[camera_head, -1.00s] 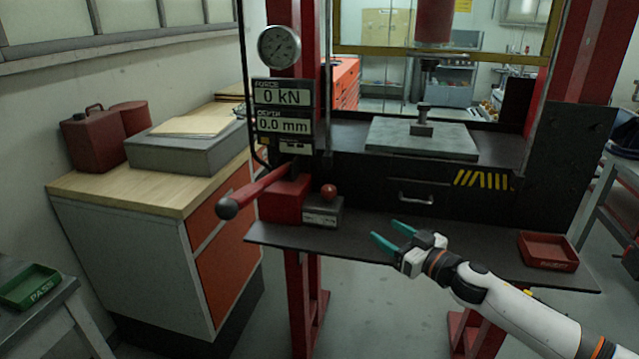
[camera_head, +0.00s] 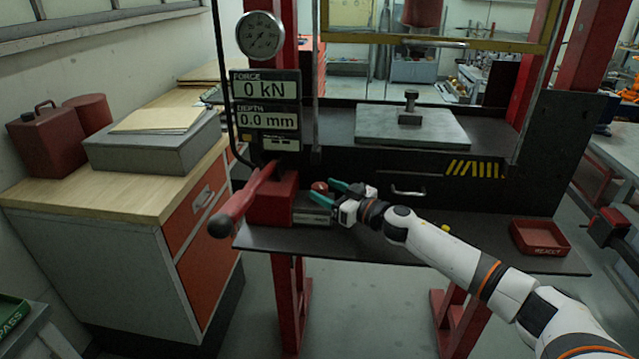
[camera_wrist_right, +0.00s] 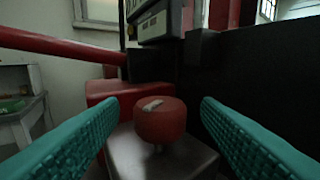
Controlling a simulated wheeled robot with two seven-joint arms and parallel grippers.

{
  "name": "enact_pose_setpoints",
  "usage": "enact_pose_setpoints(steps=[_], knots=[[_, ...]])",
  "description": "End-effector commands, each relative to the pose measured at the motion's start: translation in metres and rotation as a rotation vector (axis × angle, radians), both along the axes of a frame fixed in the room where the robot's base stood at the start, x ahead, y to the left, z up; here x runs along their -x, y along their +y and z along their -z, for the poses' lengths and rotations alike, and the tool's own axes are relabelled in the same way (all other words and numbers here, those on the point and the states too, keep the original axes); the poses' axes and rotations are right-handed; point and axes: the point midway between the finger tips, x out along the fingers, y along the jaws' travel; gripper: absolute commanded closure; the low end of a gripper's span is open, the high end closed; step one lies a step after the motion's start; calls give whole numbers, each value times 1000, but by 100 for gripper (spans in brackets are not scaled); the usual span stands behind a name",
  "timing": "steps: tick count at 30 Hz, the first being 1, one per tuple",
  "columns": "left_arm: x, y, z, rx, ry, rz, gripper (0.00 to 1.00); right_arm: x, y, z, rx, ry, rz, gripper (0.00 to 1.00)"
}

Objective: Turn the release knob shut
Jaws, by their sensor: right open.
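The release knob (camera_head: 320,187) is a small round red knob on top of a grey metal block (camera_head: 311,214) on the press shelf. In the right wrist view the red knob (camera_wrist_right: 160,120) has a pale mark on its top and stands between the teal fingers, with a gap on each side. My right gripper (camera_head: 326,191) is open at the knob, with nothing held. In the head view the fingers partly cover the knob. My left gripper is not in view.
A red pump lever (camera_head: 243,203) sticks out left of the knob, from a red block (camera_head: 272,200). Above hangs a display (camera_head: 265,102) reading 0 kN and 0.0 mm, with a dial gauge (camera_head: 260,37). A red reject tray (camera_head: 539,237) sits at the shelf's right end.

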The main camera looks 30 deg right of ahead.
Motion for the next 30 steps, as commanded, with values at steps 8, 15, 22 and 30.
enact_pose_setpoints(steps=[8, 15, 22, 30], knots=[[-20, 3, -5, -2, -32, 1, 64, -25, 10, 0, -1, 0, 0, 42], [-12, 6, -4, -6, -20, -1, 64, -26, 11, 1, 0, 1, 0, 42], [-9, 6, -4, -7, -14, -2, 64, -26, 11, 1, 0, 0, 0, 70], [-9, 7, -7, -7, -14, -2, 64, -26, 11, 0, -1, 2, 11, 85]])
